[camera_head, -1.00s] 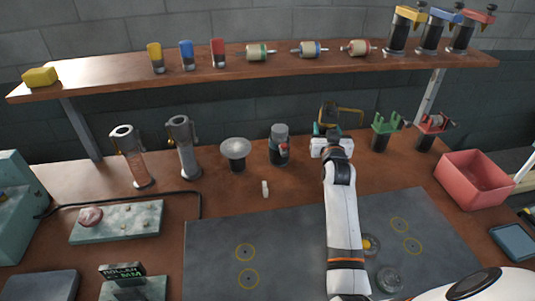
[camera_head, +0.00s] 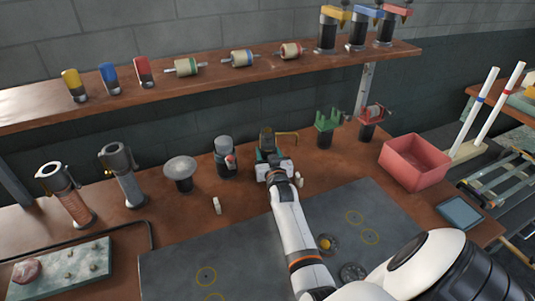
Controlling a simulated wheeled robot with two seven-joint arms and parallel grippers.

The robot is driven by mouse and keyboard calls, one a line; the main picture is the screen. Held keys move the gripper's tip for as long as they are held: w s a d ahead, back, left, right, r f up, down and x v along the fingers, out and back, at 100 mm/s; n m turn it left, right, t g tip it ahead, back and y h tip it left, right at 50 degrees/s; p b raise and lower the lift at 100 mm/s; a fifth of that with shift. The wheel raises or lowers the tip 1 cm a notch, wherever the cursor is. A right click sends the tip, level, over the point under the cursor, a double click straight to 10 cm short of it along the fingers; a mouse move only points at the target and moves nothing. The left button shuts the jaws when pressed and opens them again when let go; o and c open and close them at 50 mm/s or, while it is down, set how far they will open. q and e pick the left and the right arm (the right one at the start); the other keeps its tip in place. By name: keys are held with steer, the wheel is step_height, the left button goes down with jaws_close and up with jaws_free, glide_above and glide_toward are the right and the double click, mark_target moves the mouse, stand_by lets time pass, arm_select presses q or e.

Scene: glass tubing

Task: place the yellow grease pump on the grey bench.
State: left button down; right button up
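A black canister with a yellow lever top (camera_head: 331,30), which looks like the yellow grease pump, stands upright on the wall shelf at the upper right. A blue-topped one (camera_head: 362,27) and a red-topped one (camera_head: 392,25) stand beside it. My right gripper (camera_head: 272,168) is low over the brown table, in front of a dark device with a teal base and a thin yellowish arm (camera_head: 267,141), far from the yellow pump. Its fingers are too small and covered to read. My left gripper is out of view. I cannot tell which surface is the grey bench.
A dark grey mat (camera_head: 180,262) covers the table front. A red bin (camera_head: 415,161), green stand (camera_head: 326,127) and red stand (camera_head: 370,121) are at the right. Another bench (camera_head: 489,94) is at the far right.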

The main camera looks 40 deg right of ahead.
steer(key=shift+f, duration=0.1)
steer(key=o, duration=0.9)
steer(key=shift+f, duration=0.15)
steer(key=o, duration=0.4)
steer(key=shift+c, duration=0.2)
steer(key=shift+r, duration=0.2)
steer(key=shift+s+a+p, duration=0.15)
steer(key=shift+s+p, duration=0.1)
steer(key=shift+p, duration=0.15)
steer(key=p+v, duration=0.6)
steer(key=v, duration=0.4)
steer(key=shift+s+a+r, duration=0.1)
steer(key=shift+s, duration=0.25)
steer(key=shift+s+a, duration=0.2)
steer(key=shift+s, duration=0.15)
